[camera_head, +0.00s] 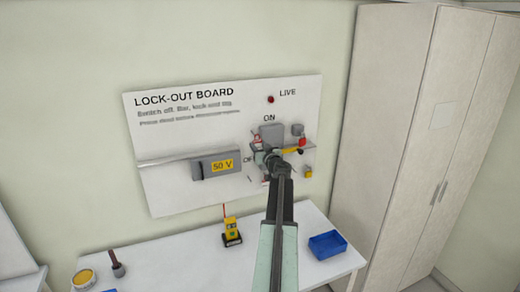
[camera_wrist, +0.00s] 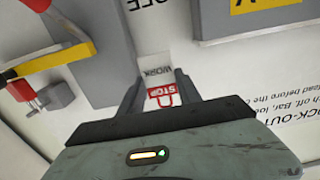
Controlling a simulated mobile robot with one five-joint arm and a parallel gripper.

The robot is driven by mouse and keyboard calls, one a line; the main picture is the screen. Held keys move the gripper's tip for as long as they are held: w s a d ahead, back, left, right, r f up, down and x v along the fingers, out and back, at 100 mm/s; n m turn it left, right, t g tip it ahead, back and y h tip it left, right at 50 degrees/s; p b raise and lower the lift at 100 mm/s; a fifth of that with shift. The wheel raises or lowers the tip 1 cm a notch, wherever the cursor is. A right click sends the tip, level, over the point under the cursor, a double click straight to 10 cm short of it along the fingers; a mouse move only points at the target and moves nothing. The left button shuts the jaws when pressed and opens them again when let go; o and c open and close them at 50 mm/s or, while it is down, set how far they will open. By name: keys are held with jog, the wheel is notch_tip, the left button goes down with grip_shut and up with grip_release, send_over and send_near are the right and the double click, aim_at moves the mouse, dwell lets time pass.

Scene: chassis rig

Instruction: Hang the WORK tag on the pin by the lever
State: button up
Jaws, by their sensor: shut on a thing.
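The WORK tag (camera_wrist: 157,73) is a small pale card with grey lettering, beside a red STOP marking, in the wrist view. It lies between the two fingers of my gripper (camera_wrist: 160,88), which are shut on it. In the head view my gripper (camera_head: 268,163) is in front of the lock-out board (camera_head: 170,180), just below the grey switch box (camera_head: 271,132); the tag is not clear there. A yellow bar (camera_head: 291,151) sticks out right of the gripper; it also shows in the wrist view (camera_wrist: 62,57). I cannot make out the pin; my arm covers that area.
A grey box with a yellow 50 V label (camera_head: 216,166) is on the board, left of my gripper. A red piece (camera_head: 302,142) and a yellow piece (camera_head: 308,172) are at right. The table below holds a yellow meter (camera_head: 231,232) and a blue tray (camera_head: 327,245).

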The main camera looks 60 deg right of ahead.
jog(key=shift+x, duration=1.9)
jog(key=shift+w+d+f+b, duration=0.35)
jog(key=shift+w+d, duration=0.1)
jog(key=shift+w, duration=0.1)
jog(key=o, duration=1.4)
jog(key=shift+s, duration=0.1)
